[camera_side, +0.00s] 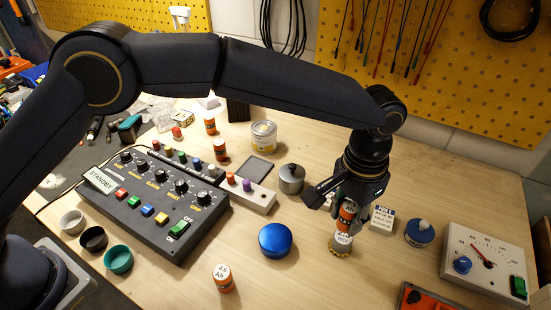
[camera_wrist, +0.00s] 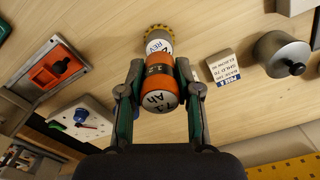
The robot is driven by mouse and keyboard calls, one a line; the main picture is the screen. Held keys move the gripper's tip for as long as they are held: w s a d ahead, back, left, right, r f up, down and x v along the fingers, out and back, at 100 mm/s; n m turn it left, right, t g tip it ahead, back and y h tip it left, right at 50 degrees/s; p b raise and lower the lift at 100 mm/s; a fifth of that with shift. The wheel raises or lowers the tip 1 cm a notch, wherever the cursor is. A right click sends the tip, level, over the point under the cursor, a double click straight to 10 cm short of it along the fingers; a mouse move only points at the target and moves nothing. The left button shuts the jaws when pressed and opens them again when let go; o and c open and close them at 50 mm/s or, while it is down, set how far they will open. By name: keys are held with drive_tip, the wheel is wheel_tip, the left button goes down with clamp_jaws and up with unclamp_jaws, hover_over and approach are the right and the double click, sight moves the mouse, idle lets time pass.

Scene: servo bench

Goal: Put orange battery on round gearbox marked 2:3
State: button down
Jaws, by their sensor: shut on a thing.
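The orange battery (camera_side: 347,215) is upright in my gripper (camera_side: 345,211), with a white "Ah" end facing up. In the wrist view my gripper (camera_wrist: 160,66) has one finger on each side of the orange battery (camera_wrist: 156,78). Directly beneath it is a round white body with a gold toothed base (camera_side: 339,250), standing on the bench; it also shows in the wrist view (camera_wrist: 158,36). Its marking is partly hidden, and I cannot read 2:3 for sure. The battery appears to meet its top, but I cannot tell whether they touch.
A blue round can (camera_side: 275,240) and another orange battery (camera_side: 223,279) stand left. A small white block (camera_side: 382,219), a blue knobbed pot (camera_side: 419,233) and a meter box (camera_side: 486,262) are right. A grey lidded pot (camera_side: 291,179) stands behind; a control panel (camera_side: 150,205) is far left.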

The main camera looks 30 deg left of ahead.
sight(347, 226)
drive_tip(key=shift+w+d+f, duration=0.15)
drive_tip(key=shift+f, duration=0.1)
drive_tip(key=shift+w+d+f, duration=0.1)
drive_tip(key=shift+w+f, duration=0.05)
drive_tip(key=shift+f, duration=1.55)
drive_tip(key=shift+f, duration=0.1)
drive_tip(key=c, duration=0.8)
unclamp_jaws()
